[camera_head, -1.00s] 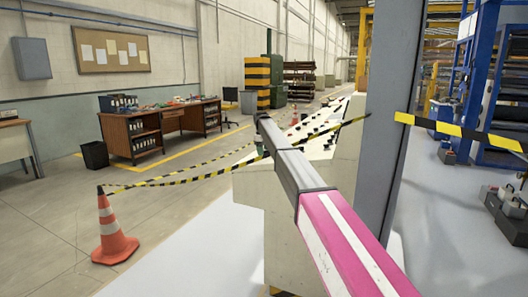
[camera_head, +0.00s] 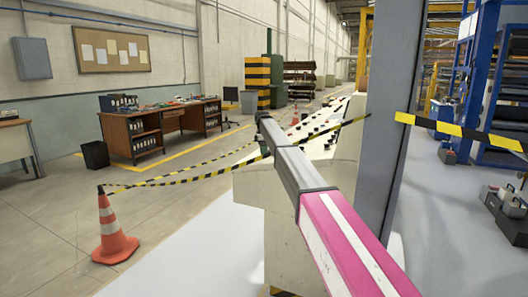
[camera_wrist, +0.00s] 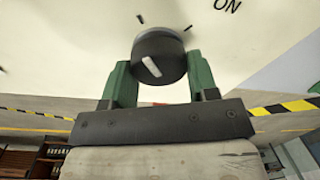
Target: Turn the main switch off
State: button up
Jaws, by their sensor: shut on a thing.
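The main switch, a round black knob (camera_wrist: 159,55) with a white pointer mark, sits on a pale panel (camera_wrist: 90,30) in the wrist view. The word ON is printed on the panel to the upper right of the knob, and short dark tick marks surround it. The white mark runs slantwise on the knob's face. My gripper (camera_wrist: 160,80) has its two green fingers on either side of the knob and is shut on it. In the head view my arm reaches forward to the pale cabinet (camera_head: 250,186); the knob and the fingers are not visible there.
A grey post (camera_head: 393,110) stands close to the right of my arm. Yellow-black tape (camera_head: 215,172) runs from an orange cone (camera_head: 110,235) at left towards the post. A toolbox (camera_head: 505,210) lies at right.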

dwell(0.4)
jog(key=o, duration=0.9)
jog(key=shift+o, duration=0.2)
notch_tip(320, 180, up, 11)
jog(key=w, duration=0.1)
jog(key=shift+a, duration=0.3)
jog(key=shift+f, duration=0.1)
